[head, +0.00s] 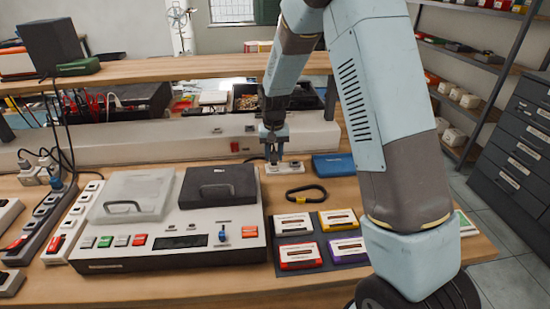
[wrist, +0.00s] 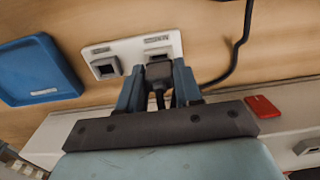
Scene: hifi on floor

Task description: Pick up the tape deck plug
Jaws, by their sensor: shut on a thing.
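My gripper (wrist: 158,85) is shut on a black plug (wrist: 158,72), with one blue finger on each side of it. The plug is at the right-hand position of a small white socket plate (wrist: 128,48); I cannot tell whether it is seated or just clear. The plate's left socket (wrist: 107,67) is empty. In the head view my gripper (head: 273,153) points down over the same plate (head: 288,168), behind the tape deck (head: 170,250). The plug is too small to make out there. The label by the plug is unreadable.
A blue case (head: 333,165) lies right of the plate. A black cable loop (head: 306,194) and several cassettes (head: 296,255) lie in front. A long white raised strip (head: 120,145) runs behind. Power strips (head: 40,225) and cables crowd the left.

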